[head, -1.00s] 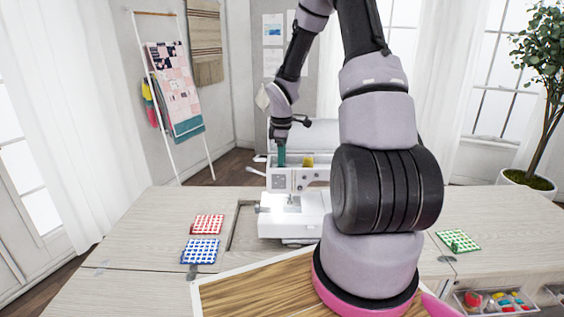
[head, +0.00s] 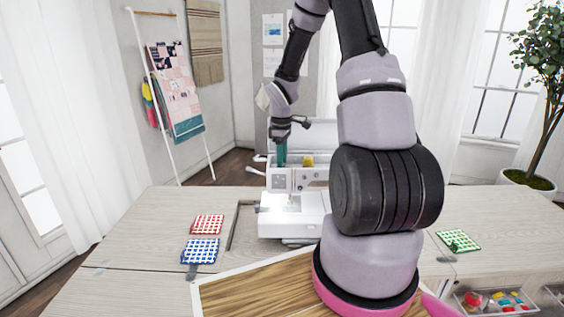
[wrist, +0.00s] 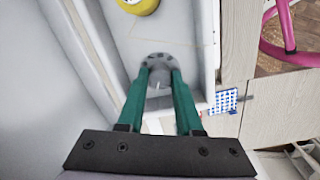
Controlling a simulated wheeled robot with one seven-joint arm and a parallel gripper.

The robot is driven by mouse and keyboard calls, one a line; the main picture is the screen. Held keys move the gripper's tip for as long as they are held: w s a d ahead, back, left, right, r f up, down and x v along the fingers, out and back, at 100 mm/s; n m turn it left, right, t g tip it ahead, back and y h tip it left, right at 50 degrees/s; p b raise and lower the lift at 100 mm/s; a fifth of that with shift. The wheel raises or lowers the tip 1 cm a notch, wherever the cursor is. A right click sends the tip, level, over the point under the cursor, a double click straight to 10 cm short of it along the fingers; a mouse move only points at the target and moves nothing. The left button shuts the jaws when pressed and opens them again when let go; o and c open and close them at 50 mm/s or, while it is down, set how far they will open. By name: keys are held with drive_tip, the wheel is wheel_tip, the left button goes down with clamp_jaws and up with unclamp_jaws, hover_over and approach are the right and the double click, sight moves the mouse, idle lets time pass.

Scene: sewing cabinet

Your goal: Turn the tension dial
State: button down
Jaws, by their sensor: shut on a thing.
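The white sewing machine (head: 312,222) stands in the recess of the cabinet top. My gripper (head: 281,163) points down at the left end of the machine's head. In the wrist view, the green fingers of my gripper (wrist: 160,71) are shut on the grey tension dial (wrist: 159,82), one on each side of it. The dial sits on the machine's top surface, and its sides are partly hidden by the fingers. In the head view the fingers hide the dial.
A yellow thread spool (head: 308,161) stands on the machine close to the gripper; it also shows in the wrist view (wrist: 138,5). Red (head: 207,224), blue (head: 201,251) and green (head: 458,240) patterned fabric squares lie on the cabinet top, which is otherwise largely clear.

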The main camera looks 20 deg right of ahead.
drive_tip(key=m, duration=0.4)
drive_tip(key=shift+m, duration=0.3)
drive_tip(key=m, duration=0.3)
drive_tip(key=shift+m, duration=0.4)
drive_tip(key=m, duration=0.6)
drive_tip(key=shift+m, duration=0.4)
drive_tip(key=c, duration=0.6)
unclamp_jaws()
drive_tip(key=shift+r, duration=0.1)
wheel_tip(320, 180, up, 11)
drive_tip(key=shift+w+a+f, duration=0.1)
drive_tip(key=shift+f, duration=0.05)
